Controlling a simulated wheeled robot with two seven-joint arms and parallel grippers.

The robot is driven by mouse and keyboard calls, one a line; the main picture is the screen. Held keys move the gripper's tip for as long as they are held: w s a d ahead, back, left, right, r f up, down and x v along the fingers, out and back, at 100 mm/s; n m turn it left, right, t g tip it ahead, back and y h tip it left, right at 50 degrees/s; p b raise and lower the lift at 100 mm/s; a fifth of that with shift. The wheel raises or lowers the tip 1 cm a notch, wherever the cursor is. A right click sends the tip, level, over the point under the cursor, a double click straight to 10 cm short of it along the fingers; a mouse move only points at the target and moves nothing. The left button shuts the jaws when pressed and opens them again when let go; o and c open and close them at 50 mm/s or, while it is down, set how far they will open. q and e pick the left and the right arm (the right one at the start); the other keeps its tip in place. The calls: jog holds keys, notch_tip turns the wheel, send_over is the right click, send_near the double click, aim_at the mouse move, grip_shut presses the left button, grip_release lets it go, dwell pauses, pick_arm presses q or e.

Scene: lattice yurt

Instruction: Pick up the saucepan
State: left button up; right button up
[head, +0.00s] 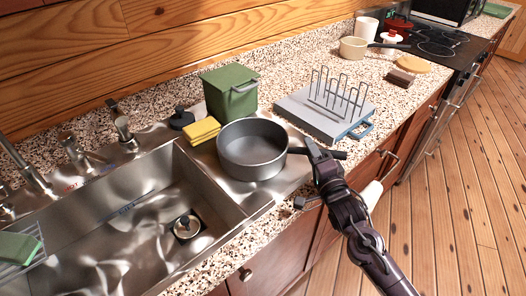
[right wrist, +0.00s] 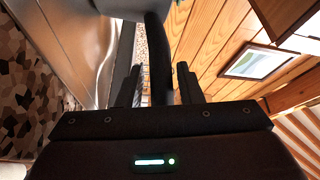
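A dark grey saucepan (head: 252,150) stands upright on the metal surface beside the sink basin. Its straight dark handle points right. In the right wrist view the handle (right wrist: 158,50) runs between the two fingers of this gripper (right wrist: 160,88). A narrow gap shows on each side of the handle, so the fingers look open around it. My left gripper is in neither view.
A yellow sponge (head: 202,131) and green bin (head: 231,92) stand close behind the saucepan. A grey board with a wire rack (head: 318,117) lies right of it. The sink basin (head: 130,235) is at left. A cream pot (head: 354,48) stands farther back.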

grip_shut()
jog(key=shift+r, duration=0.15)
